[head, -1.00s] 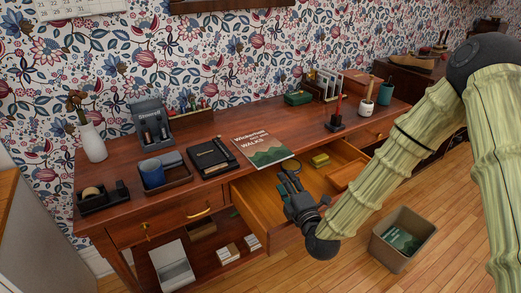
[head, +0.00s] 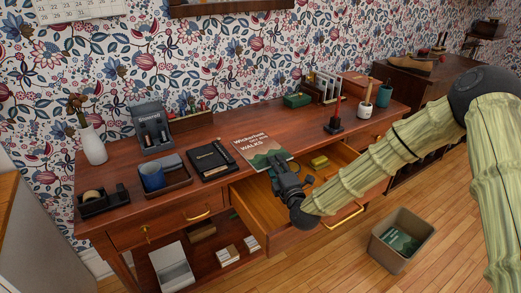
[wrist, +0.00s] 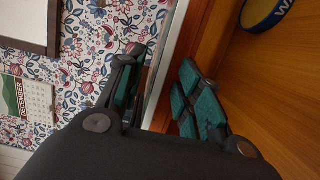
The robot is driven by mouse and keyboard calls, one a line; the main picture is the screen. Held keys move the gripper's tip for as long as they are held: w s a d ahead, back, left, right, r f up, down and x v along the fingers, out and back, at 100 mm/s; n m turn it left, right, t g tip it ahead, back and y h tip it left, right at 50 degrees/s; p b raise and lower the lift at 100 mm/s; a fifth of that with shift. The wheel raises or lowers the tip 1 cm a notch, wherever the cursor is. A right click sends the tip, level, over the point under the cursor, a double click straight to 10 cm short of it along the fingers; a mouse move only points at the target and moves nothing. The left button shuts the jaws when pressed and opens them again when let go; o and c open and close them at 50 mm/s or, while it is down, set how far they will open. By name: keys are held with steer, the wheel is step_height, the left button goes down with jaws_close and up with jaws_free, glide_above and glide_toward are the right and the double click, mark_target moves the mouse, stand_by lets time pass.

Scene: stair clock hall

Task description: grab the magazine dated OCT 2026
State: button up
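The magazine (head: 258,150), with a cream top, dark title with WALKS and green hills, lies flat on the desk. Its front edge is at the desk's front, above the open drawer. A small line on its cover is too small to read surely. My gripper (head: 278,164) is at the magazine's front right corner and hides part of it. In the wrist view my gripper (wrist: 160,78) has its two green-padded fingers apart. A thin pale strip between them seems to be the magazine edge-on; I cannot tell whether either finger touches it.
A black notebook (head: 211,158) lies left of the magazine, and a stamp-like red-handled stand (head: 334,120) is to the right. A waste bin (head: 402,255) with a green booklet inside stands on the floor.

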steer(key=shift+c, duration=0.4)
jaws_close()
